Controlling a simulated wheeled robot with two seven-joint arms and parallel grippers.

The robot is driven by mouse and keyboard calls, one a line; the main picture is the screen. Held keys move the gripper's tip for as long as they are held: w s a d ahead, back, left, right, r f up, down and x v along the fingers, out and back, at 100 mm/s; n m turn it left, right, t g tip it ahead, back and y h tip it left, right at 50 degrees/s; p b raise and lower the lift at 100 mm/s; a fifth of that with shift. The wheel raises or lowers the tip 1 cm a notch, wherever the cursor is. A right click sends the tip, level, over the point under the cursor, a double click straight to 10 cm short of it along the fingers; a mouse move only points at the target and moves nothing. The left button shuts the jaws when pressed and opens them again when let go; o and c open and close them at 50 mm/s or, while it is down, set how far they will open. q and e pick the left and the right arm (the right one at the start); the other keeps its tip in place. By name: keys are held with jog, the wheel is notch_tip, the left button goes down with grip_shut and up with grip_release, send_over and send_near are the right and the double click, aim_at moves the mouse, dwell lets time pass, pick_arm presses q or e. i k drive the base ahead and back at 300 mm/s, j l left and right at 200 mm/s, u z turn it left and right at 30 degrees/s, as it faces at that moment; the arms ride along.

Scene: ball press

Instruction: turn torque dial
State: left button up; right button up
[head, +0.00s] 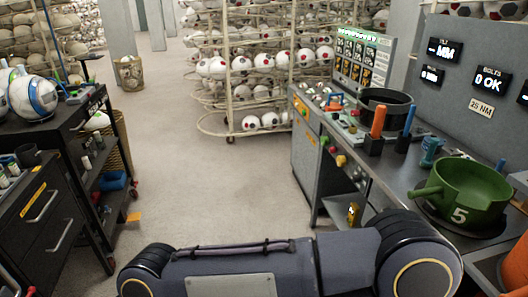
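I cannot pick out a torque dial for certain. A label reading 25 NM (481,107) is on the grey upright panel (440,90) at the right, below a display reading 0 OK (490,79). An orange-handled tool (378,122) and a blue-handled tool (408,120) stand upright on the bench. One of my arms crosses the bottom of the head view. Neither gripper is visible.
A green bowl-shaped fixture marked 5 (470,188) sits on the workbench (395,170), with a black ring (386,104) farther back. A dark cart (50,185) is at the left. Ball racks (262,88) stand behind. The floor between is mostly clear.

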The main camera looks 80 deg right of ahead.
aim_at(355, 179)
jog(key=z, duration=3.5)
